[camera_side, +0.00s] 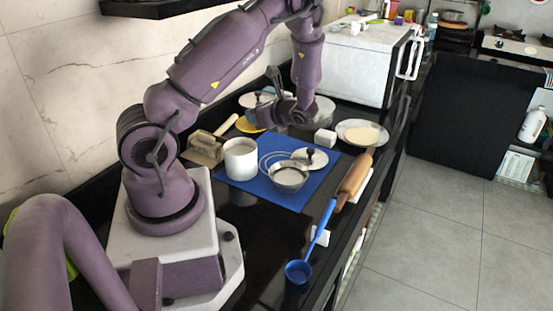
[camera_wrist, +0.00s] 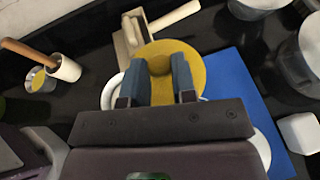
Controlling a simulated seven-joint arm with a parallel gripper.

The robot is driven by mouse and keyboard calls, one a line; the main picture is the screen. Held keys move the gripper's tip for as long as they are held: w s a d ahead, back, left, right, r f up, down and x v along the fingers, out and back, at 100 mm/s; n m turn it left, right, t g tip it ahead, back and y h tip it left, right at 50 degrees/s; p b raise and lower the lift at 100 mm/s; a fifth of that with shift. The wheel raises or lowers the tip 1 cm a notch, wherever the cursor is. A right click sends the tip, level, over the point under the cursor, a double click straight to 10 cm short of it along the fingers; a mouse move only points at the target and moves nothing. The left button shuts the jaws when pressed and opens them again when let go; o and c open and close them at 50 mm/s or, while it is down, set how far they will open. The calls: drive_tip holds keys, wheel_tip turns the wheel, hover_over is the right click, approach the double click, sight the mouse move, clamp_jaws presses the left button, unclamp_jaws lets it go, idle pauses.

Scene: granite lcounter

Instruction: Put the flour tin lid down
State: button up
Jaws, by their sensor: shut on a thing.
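The flour tin lid appears to be the yellow disc (camera_wrist: 215,75) in the wrist view, with a raised yellow grip between my two fingers. My gripper (camera_wrist: 157,80) is shut on that grip. In the side view my gripper (camera_side: 262,112) is low at the back of the counter, and the yellow lid (camera_side: 246,126) shows only partly below and left of it. I cannot tell whether the lid touches the counter. A white open tin (camera_side: 240,167), likely the flour tin, stands upright at the back-left of the blue mat (camera_side: 262,191), in front of the lid.
A blue ladle (camera_side: 298,272) lies in front. A white appliance (camera_side: 365,62) stands behind.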

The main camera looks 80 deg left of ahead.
hover_over(278, 155)
wheel_tip(278, 155, down, 4)
wheel_tip(278, 155, down, 3)
drive_tip(key=shift+f, duration=0.1)
drive_tip(key=shift+t, duration=0.3)
drive_tip(key=shift+f, duration=2.15)
drive_tip(key=shift+f, duration=0.25)
drive_tip(key=o, duration=0.9)
